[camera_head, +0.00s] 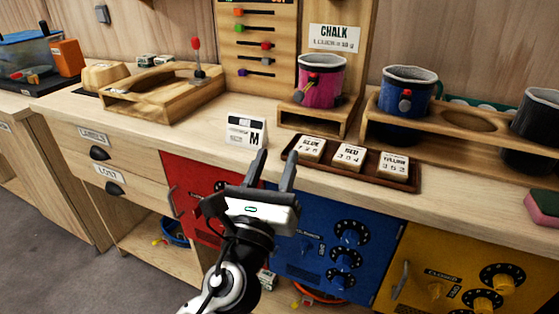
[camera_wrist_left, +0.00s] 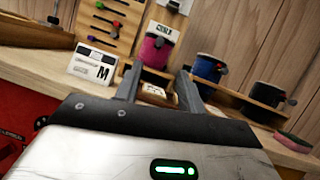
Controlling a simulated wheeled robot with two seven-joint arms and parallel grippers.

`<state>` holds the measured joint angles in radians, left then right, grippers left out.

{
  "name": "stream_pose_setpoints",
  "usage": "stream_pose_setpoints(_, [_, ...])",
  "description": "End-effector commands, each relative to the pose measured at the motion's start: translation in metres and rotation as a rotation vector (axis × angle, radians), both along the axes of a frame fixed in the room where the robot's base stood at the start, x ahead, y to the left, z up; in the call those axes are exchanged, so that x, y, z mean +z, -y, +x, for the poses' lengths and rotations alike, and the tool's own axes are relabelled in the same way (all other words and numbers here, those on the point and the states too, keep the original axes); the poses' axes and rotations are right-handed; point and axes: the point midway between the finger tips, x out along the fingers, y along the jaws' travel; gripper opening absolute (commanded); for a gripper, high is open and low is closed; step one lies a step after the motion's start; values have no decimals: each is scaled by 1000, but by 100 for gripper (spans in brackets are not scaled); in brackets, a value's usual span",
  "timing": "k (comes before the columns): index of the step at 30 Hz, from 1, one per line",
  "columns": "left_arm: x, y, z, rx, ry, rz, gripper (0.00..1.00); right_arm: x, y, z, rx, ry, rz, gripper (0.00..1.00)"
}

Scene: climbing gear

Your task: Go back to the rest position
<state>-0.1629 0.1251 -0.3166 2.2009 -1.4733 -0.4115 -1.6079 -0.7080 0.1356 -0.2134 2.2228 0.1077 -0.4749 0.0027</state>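My left gripper (camera_head: 272,171) is raised in front of the counter's front edge, in the middle of the head view. Its two fingers are spread apart with nothing between them. In the left wrist view the same open fingers (camera_wrist_left: 158,88) point toward the back of the counter. A white card marked M (camera_head: 246,132) stands on the counter just beyond the fingers, apart from them. My right gripper is not in either view.
A brown tray (camera_head: 398,182) with several labelled tiles lies near the counter edge. A pink chalk pot (camera_head: 320,80) and a blue pot (camera_head: 406,90) sit in wooden holders behind. Red, blue (camera_head: 345,237) and yellow doors with knobs are below the counter.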

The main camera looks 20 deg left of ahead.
Motion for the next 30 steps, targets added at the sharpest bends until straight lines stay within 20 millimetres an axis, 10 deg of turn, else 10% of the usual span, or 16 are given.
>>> stream_pose_setpoints(8, [-15,-1,0,-50,-50,-135,39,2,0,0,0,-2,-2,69])
stream_pose_setpoints(14, [-100,-2,-21,-221,-312,-973,39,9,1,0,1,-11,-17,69])
stream_pose_setpoints(21, [-202,17,-94,-57,-493,-2295,39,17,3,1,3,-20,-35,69])
stream_pose_setpoints(30, [-238,34,-145,280,-384,-3016,39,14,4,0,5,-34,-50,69])
